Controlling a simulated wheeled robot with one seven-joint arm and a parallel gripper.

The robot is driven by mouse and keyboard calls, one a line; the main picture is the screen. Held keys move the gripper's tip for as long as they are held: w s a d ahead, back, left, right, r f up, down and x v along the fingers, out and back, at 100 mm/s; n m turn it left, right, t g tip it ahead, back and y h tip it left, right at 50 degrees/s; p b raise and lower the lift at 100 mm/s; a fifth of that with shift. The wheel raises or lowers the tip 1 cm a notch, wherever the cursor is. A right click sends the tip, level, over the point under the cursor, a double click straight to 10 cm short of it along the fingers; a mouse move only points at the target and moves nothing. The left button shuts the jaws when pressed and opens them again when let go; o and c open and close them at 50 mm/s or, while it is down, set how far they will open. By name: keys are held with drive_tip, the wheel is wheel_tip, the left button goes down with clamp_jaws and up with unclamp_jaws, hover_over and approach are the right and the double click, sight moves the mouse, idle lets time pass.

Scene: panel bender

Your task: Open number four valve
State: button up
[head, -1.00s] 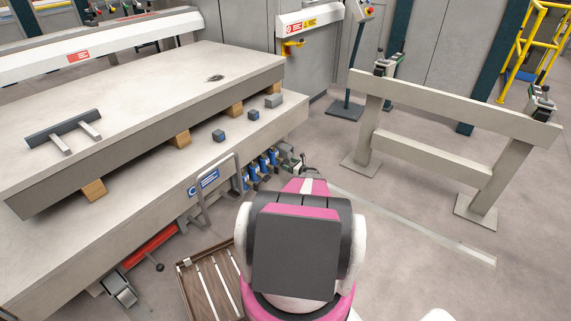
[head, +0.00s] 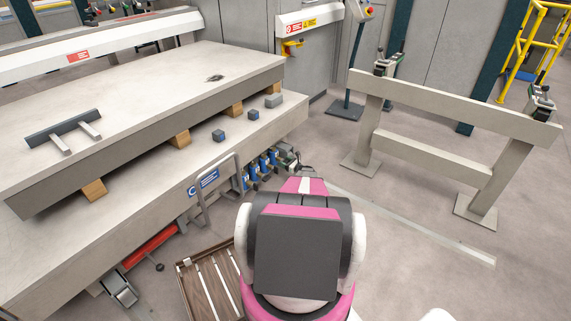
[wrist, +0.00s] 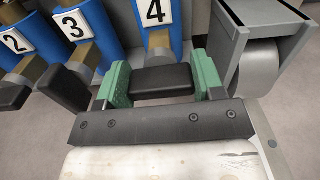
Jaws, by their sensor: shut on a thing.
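The number four valve (wrist: 157,25) is a blue body with a white "4" plate, at the top middle of the wrist view. Its black lever handle (wrist: 162,80) extends toward me. My gripper (wrist: 163,82) has green pads on both sides of this handle and is shut on it. In the head view, the row of blue valves (head: 262,163) sits low along the side of the machine bed. There my arm hides most of the gripper, and the number plates are too small to read.
Valves three (wrist: 74,24) and two (wrist: 17,42), with black handles, stand to the left of valve four. A grey metal housing (wrist: 262,35) is close on its right. A slatted wooden crate (head: 208,285) and a grey metal rail (head: 218,187) are nearby.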

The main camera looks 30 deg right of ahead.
drive_tip(key=n, duration=0.4)
drive_tip(key=shift+n, duration=0.4)
drive_tip(key=n, duration=0.4)
drive_tip(key=shift+a+n, duration=0.1)
drive_tip(key=shift+n, duration=0.2)
drive_tip(key=n, duration=0.4)
drive_tip(key=shift+f, duration=0.1)
drive_tip(key=shift+s+n, duration=0.1)
drive_tip(key=shift+n, duration=2)
drive_tip(key=shift+f, duration=0.1)
drive_tip(key=o, duration=0.9)
